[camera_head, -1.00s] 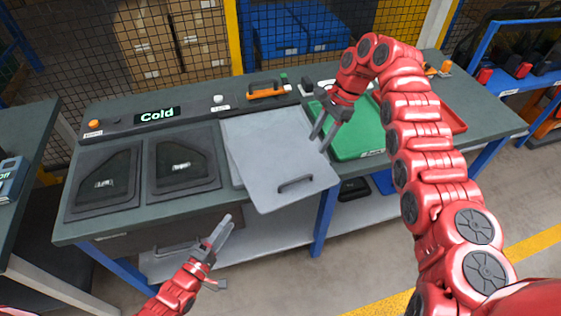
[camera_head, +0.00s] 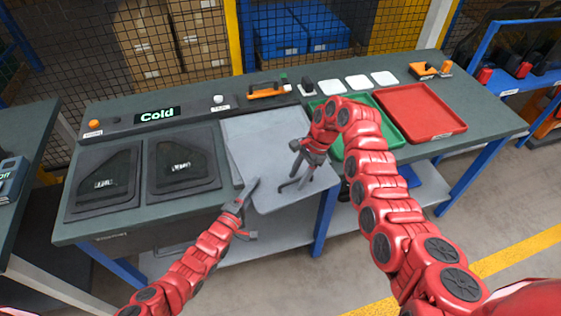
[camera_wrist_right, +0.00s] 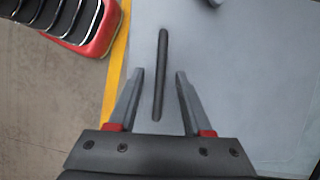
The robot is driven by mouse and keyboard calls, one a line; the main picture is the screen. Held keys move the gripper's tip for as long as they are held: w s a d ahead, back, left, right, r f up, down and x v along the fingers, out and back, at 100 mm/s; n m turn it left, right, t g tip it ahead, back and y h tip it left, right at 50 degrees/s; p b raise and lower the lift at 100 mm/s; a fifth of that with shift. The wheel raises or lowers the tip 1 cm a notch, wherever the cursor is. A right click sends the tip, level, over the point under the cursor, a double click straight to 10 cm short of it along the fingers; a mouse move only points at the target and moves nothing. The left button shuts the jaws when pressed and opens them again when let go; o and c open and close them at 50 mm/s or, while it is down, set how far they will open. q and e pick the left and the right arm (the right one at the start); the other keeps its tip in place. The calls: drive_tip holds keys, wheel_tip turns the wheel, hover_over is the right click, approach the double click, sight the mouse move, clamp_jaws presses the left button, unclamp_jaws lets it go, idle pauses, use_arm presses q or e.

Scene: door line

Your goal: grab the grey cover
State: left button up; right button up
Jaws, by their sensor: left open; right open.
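The grey cover (camera_head: 262,142) is a flat light-grey panel on the bench, its front part jutting past the bench edge. Its dark bar handle (camera_wrist_right: 161,75) lies between the two fingers of my right gripper (camera_wrist_right: 158,75) in the right wrist view. In the head view my right gripper (camera_head: 293,181) is open over the handle and hides part of it. Whether the fingers touch the handle I cannot tell. My left gripper (camera_head: 247,197) is open at the cover's front left edge; contact there is unclear.
A green tray (camera_head: 391,131) and a red tray (camera_head: 420,112) are to the right. An orange-handled tool (camera_head: 267,90) lies behind the cover. Floor is free in front.

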use_arm(q)
clamp_jaws()
use_arm(e)
clamp_jaws()
idle(1.3)
